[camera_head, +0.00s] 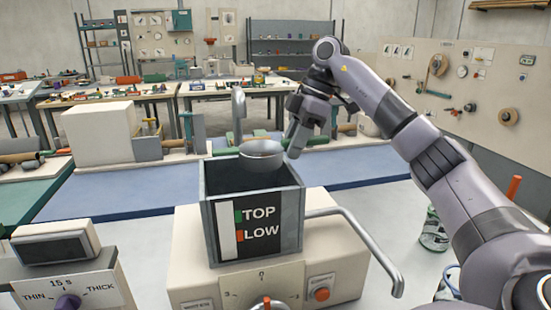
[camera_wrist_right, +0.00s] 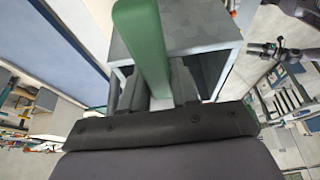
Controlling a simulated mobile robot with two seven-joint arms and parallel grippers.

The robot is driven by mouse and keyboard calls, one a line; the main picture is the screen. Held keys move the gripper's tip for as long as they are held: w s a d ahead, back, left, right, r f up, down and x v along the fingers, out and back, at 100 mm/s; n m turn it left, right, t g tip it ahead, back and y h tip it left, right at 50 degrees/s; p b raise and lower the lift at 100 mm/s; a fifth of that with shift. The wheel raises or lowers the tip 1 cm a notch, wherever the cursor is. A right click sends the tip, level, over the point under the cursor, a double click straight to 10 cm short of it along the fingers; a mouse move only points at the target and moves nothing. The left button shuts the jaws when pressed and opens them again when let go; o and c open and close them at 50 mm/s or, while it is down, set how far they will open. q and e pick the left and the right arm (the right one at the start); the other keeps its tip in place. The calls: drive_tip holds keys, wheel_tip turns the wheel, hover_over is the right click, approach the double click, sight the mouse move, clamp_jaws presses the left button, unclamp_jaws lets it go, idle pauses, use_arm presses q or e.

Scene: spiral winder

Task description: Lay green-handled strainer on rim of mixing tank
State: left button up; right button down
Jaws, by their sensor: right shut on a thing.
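The strainer (camera_head: 262,155) shows as a shallow grey metal bowl over the back part of the mixing tank (camera_head: 288,228), a square grey box with an open top. I cannot tell whether the bowl touches the rim. My right gripper (camera_head: 296,145) is at the bowl's right, above the tank's back right corner. In the right wrist view, the gripper (camera_wrist_right: 158,88) is shut on the green handle (camera_wrist_right: 140,35), with a finger on each side. The tank (camera_wrist_right: 205,22) shows beyond the handle there. My left gripper is out of view.
A curved metal spout (camera_head: 238,115) rises behind the tank. A bent metal lever (camera_head: 370,245) sticks out at the tank's right. A control box (camera_head: 70,270) stands front left. A green can (camera_head: 433,232) stands at the right, beside my right arm. A blue mat (camera_head: 125,187) lies behind.

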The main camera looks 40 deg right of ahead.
sight(276, 144)
drive_tip(key=w+a, duration=0.1)
drive_tip(key=a, duration=0.2)
drive_tip(key=shift+w+a, duration=0.15)
drive_tip(key=shift+w, duration=0.25)
drive_tip(key=shift+f+p, duration=0.3)
drive_tip(key=shift+f, duration=1.5)
drive_tip(key=c, duration=0.8)
unclamp_jaws()
drive_tip(key=shift+c, duration=0.2)
drive_tip(key=v, duration=1.2)
